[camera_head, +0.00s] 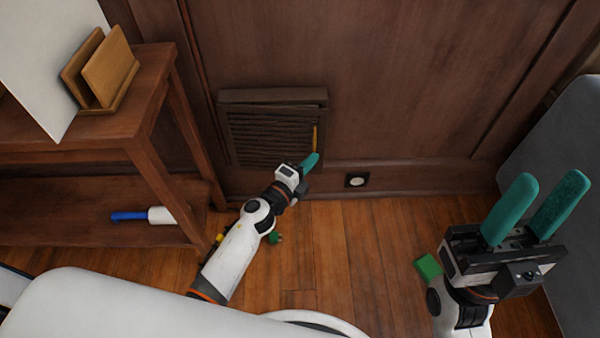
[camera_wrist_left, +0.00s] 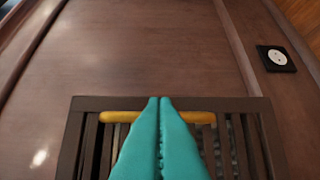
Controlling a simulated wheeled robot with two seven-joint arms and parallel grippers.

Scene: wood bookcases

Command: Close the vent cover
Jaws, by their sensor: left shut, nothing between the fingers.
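The vent cover (camera_head: 265,128) is a dark brown slatted panel low on the wood wall, with an upright yellow handle (camera_head: 315,137) near its right edge. Its top stands out from the wall; how far it is ajar is hard to tell. My left gripper (camera_head: 312,158) is shut and empty, its teal fingers at the lower right of the cover, near the handle's lower end. In the left wrist view the shut fingers (camera_wrist_left: 160,102) overlap the middle of the handle (camera_wrist_left: 120,117); contact cannot be told. My right gripper (camera_head: 545,190) is open and empty at the right.
A wood shelf table (camera_head: 150,105) with a letter holder (camera_head: 108,68) stands left of the vent. A blue-handled object (camera_head: 130,216) lies on its lower shelf. A wall socket (camera_head: 357,180) is right of the vent. A grey piece (camera_head: 560,130) stands at the right. A green block (camera_head: 428,267) is beside my right gripper.

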